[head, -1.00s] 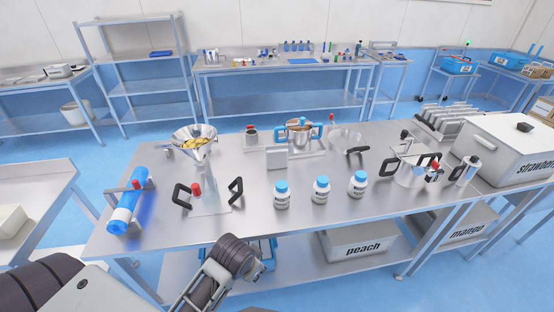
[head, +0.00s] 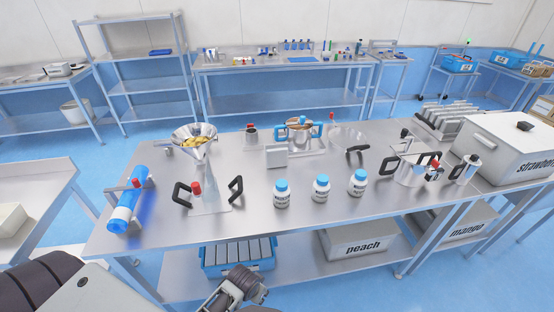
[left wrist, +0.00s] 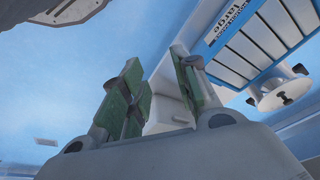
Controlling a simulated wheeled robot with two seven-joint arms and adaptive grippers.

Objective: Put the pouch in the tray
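A pale, see-through pouch-like piece (head: 211,190) stands on the table between two black handles, below a metal funnel (head: 196,145) holding yellow pieces. I cannot tell its outline well. A blue tray (head: 212,271) with a row of grey slabs or compartments sits on the table's lower shelf. The tray also shows at upper right in the left wrist view (left wrist: 210,45), with a "large" label. My left gripper (head: 243,284) is low, in front of the tray and apart from it. In the left wrist view its green-padded fingers (left wrist: 156,62) are apart and empty. My right gripper is not in view.
Several white bottles with blue caps (head: 321,189) stand along the table's front. A blue roll (head: 125,208) lies at the left end. A "peach" box (head: 358,243) stands on the lower shelf, right of the tray. The shelf's table edge overhangs the tray.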

